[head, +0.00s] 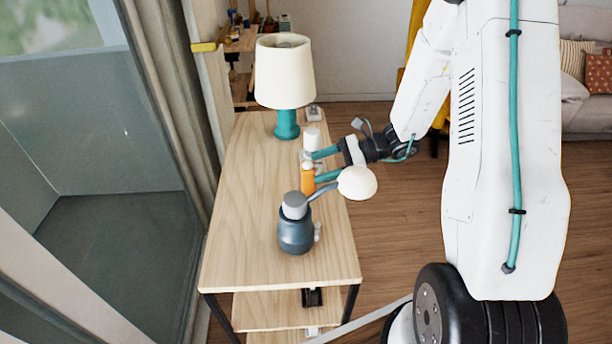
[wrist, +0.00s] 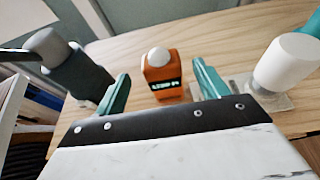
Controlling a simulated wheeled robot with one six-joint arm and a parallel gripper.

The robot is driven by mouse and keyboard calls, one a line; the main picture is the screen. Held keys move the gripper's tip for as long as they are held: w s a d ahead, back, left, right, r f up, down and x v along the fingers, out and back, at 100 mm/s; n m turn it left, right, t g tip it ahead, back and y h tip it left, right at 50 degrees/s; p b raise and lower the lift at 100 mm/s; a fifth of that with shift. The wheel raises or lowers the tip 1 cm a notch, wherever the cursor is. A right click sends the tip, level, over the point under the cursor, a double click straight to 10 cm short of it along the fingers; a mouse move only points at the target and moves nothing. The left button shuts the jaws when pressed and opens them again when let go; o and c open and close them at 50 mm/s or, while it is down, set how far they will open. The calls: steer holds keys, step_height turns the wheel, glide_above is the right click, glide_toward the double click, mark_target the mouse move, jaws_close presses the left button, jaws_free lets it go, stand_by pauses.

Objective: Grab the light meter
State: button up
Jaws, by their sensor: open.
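The light meter is an orange block with a white dome on top and a small dark display. It stands upright on the wooden table (head: 235,205), seen in the head view (head: 308,180) and in the upper middle of the wrist view (wrist: 163,78). My gripper (head: 320,166) reaches in from the right, low over the table. Its teal fingers are open, and in the wrist view (wrist: 160,88) the meter shows between the fingertips, slightly beyond them. I cannot tell whether either finger touches it. The meter's far side is hidden.
A white cylinder (wrist: 287,62) on a small base stands close to the right finger in the wrist view. A dark blue-grey lamp (head: 295,233) with an arm and white dome stands nearer the table's front. A teal table lamp (head: 286,122) stands behind. The table's left side is clear.

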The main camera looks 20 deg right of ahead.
mark_target(308, 180)
steer(key=x, duration=0.6)
steer(key=shift+w, duration=0.1)
steer(key=c, duration=1.1)
